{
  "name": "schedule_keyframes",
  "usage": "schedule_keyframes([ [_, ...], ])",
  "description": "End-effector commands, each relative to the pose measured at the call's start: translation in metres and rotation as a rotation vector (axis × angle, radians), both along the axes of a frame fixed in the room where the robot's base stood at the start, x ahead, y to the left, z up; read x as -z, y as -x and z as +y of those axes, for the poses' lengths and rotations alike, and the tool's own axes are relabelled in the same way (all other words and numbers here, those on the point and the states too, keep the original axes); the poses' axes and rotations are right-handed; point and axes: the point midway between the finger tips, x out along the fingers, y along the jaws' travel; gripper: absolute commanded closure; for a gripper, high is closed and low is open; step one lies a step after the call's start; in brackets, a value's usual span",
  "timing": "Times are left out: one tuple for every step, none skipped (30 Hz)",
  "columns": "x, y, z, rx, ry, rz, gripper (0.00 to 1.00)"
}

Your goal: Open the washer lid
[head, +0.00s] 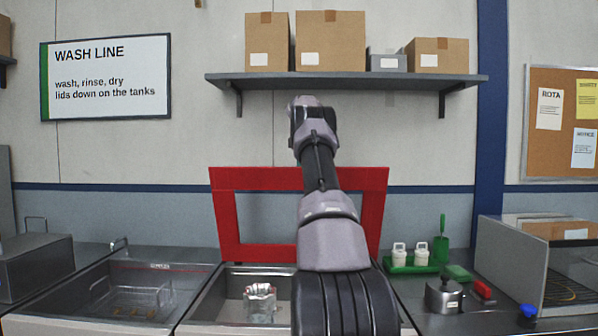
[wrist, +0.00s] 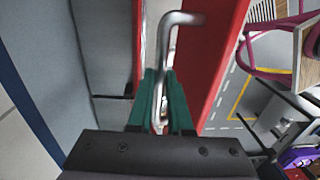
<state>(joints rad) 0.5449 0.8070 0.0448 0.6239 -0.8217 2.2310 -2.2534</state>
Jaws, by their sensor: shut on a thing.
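The washer lid (head: 228,222), a red frame with an open-looking middle, stands raised and roughly upright at the back of the middle tank (head: 205,313). In the wrist view the red lid (wrist: 205,60) runs alongside my gripper (wrist: 161,92). The gripper's green fingers are closed on a bent silver handle (wrist: 168,58) beside the red edge. In the head view my arm crosses in front of the lid's right part, and my fingers and the handle are hidden. A shiny metal part (head: 260,303) sits inside the middle tank.
A left tank (head: 60,305) holds a wire basket (head: 135,300). Right of the arm are a green tray (head: 402,266) with white bottles, a small metal pot (head: 443,296) and a grey-walled unit (head: 515,262). A shelf (head: 350,80) with boxes hangs above the lid.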

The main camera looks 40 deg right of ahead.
Motion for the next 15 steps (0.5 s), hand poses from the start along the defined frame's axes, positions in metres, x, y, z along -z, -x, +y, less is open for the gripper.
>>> schedule_keyframes([
  [0.0051,0.0000,-0.0007,-0.001,-0.003,0.008,1.00],
  [0.0052,-0.0001,-0.0007,-0.001,-0.003,0.008,1.00],
  [0.0053,0.0000,-0.0007,-0.001,-0.003,0.008,1.00],
  [0.0053,-0.0001,-0.0006,-0.001,-0.004,0.008,1.00],
  [0.0053,-0.0001,-0.0006,-0.001,-0.004,0.008,1.00],
  [0.0053,-0.0001,-0.0006,-0.001,-0.004,0.008,1.00],
  [0.0054,-0.0001,-0.0004,-0.001,-0.004,0.008,1.00],
  [0.0054,-0.0002,-0.0005,-0.001,-0.004,0.008,0.71],
  [0.0053,-0.0002,-0.0005,-0.001,-0.003,0.008,0.56],
  [0.0049,-0.0002,-0.0004,-0.001,-0.003,0.008,0.53],
  [0.0045,-0.0002,-0.0003,-0.001,-0.003,0.006,0.53],
  [0.0039,-0.0001,-0.0002,-0.001,-0.003,0.005,0.53],
  [0.0034,-0.0001,-0.0001,-0.001,-0.003,0.005,0.53],
  [0.0030,-0.0001,-0.0001,-0.001,-0.002,0.005,0.53],
  [0.0027,-0.0001,0.0000,-0.001,-0.002,0.005,0.53],
])
